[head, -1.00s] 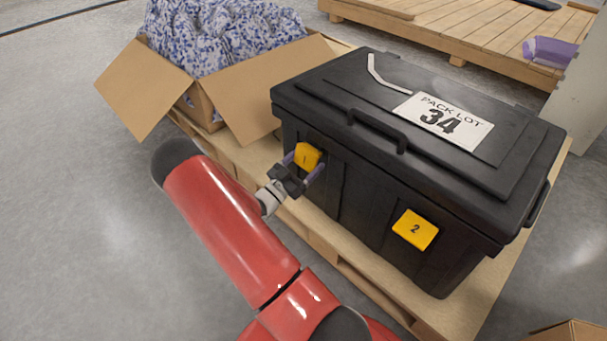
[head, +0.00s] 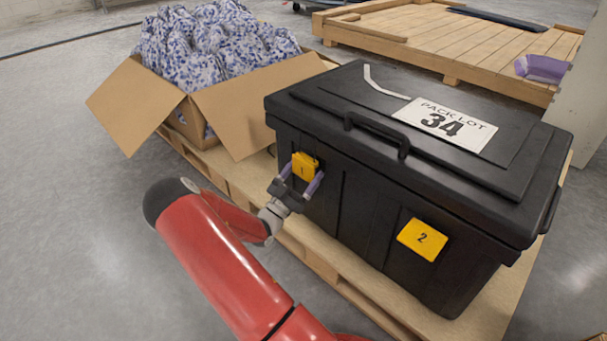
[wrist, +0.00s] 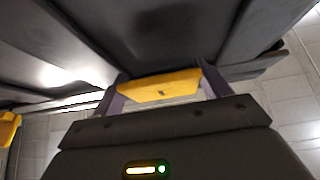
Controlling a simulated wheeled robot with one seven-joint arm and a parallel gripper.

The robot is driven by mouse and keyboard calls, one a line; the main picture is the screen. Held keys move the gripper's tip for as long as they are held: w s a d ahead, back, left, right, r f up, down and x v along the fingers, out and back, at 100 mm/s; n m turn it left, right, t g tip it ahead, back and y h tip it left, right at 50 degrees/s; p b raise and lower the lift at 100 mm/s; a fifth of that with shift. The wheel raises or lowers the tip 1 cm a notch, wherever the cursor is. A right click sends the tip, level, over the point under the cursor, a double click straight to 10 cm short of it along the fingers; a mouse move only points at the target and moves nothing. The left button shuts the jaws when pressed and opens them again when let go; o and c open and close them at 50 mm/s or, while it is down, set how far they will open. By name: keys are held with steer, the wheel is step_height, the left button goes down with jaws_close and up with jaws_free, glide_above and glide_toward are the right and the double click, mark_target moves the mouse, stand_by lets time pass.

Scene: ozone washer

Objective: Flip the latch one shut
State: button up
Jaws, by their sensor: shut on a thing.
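Latch one is a yellow tab marked 1 (head: 304,167) on the front of the black lidded case (head: 352,195), toward its left end. My gripper (head: 302,179) reaches it from the front, with a purple finger on each side of the tab. In the wrist view the yellow latch (wrist: 160,87) lies between my two fingers, which are shut on it. I cannot tell from these views how far the latch is turned. Latch two, a yellow tab marked 2 (head: 422,239), sits on the same front face further right, clear of my gripper.
The case stands on a wooden pallet (head: 462,318). An open cardboard box (head: 243,101) with blue-and-white bundles is to its left. The lid bears a handle (head: 376,137) and a label (head: 444,124). Another pallet (head: 440,45) is behind. Floor at left is clear.

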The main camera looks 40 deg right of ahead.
steer(key=o, duration=1)
steer(key=v, duration=0.7)
steer(key=shift+a+f, duration=0.2)
steer(key=shift+a, duration=0.15)
